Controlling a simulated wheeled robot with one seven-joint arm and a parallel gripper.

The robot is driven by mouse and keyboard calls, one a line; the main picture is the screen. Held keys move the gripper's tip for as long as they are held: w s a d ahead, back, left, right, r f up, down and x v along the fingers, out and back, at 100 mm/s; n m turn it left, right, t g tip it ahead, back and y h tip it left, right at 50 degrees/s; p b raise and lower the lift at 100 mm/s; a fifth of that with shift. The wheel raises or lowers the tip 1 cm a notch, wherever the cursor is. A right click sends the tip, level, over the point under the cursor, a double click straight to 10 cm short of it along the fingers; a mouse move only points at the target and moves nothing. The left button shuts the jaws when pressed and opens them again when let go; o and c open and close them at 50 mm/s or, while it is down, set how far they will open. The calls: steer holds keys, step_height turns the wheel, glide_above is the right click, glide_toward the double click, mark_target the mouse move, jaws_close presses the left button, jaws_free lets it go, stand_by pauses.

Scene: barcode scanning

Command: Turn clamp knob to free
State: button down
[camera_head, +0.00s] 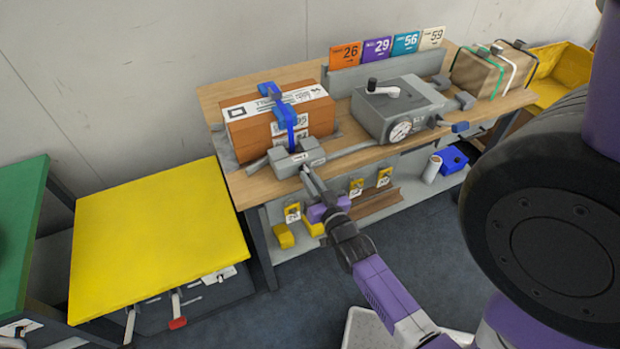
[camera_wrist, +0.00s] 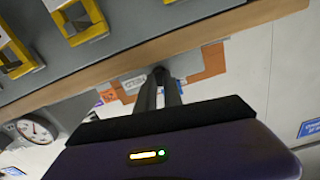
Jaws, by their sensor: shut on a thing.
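An orange-brown box (camera_head: 250,128) with white labels lies on the workbench. A blue clamp strap (camera_head: 283,112) runs over its top and down its front to a grey clamp block (camera_head: 292,160) at the bench's front edge. My gripper (camera_head: 306,172) reaches up to the front of this block, its long fingers close together. In the wrist view the fingers (camera_wrist: 160,85) are shut on a small dark clamp knob (camera_wrist: 160,72) in front of the grey block. The knob is mostly hidden by the fingers, so I cannot tell its turned position.
A grey machine with a gauge (camera_head: 400,131) stands right of the box, and a strapped brown parcel (camera_head: 487,72) farther right. A yellow-topped table (camera_head: 150,235) stands at left; open floor lies in front.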

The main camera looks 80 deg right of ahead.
steer(key=shift+f+n, duration=0.1)
steer(key=shift+n, duration=0.5)
steer(key=c, duration=1.8)
jaws_free()
steer(key=shift+o, duration=0.2)
steer(key=shift+s+a, duration=0.1)
steer(key=b+v, duration=0.1)
steer(key=v, duration=0.6)
steer(key=shift+s+a, duration=0.2)
steer(key=shift+a, duration=0.05)
steer(key=shift+n, duration=0.3)
